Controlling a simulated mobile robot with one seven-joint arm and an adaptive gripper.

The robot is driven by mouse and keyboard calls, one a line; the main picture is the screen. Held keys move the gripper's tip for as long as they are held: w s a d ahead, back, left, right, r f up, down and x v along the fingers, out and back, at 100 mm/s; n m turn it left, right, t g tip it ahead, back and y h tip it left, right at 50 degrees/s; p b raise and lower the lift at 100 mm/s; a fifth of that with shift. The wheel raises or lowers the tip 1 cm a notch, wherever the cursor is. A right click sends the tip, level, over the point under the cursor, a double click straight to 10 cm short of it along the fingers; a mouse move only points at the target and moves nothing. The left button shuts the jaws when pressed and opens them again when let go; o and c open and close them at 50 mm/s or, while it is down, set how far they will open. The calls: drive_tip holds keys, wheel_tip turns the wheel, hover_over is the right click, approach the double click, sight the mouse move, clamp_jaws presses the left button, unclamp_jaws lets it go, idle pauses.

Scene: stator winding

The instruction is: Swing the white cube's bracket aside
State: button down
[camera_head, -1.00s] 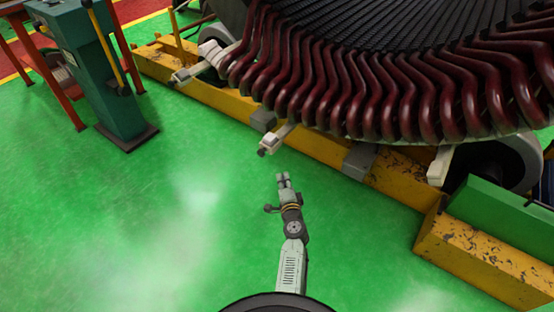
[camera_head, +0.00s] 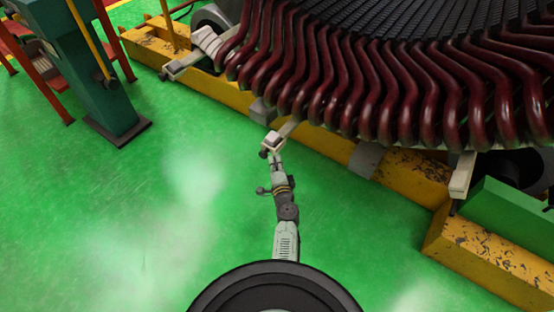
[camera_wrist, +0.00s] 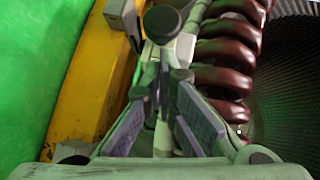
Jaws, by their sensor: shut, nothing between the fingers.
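A pale bracket (camera_head: 289,128) sticks out from under the dark red coils, with a small white cube (camera_head: 272,141) at its outer end and a dark round knob beside the cube. In the wrist view the dark knob (camera_wrist: 162,22) and the pale bracket (camera_wrist: 186,46) lie just beyond my fingertips. My gripper (camera_head: 275,160) is right at the cube end, and its fingers (camera_wrist: 164,76) are shut with nothing held. I cannot tell whether the fingertips touch the knob or cube. The fingers hide part of the bracket in the wrist view.
A yellow beam (camera_head: 318,137) with grey blocks runs under the stator's coils (camera_head: 350,85). Other pale brackets stick out at the left (camera_head: 180,68) and right (camera_head: 462,174). A green post (camera_head: 95,75) stands at the upper left. The green floor in front is clear.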

drive_tip(key=shift+w+a+f, duration=0.1)
drive_tip(key=shift+w+a, duration=0.1)
drive_tip(key=shift+a, duration=0.05)
idle(0.3)
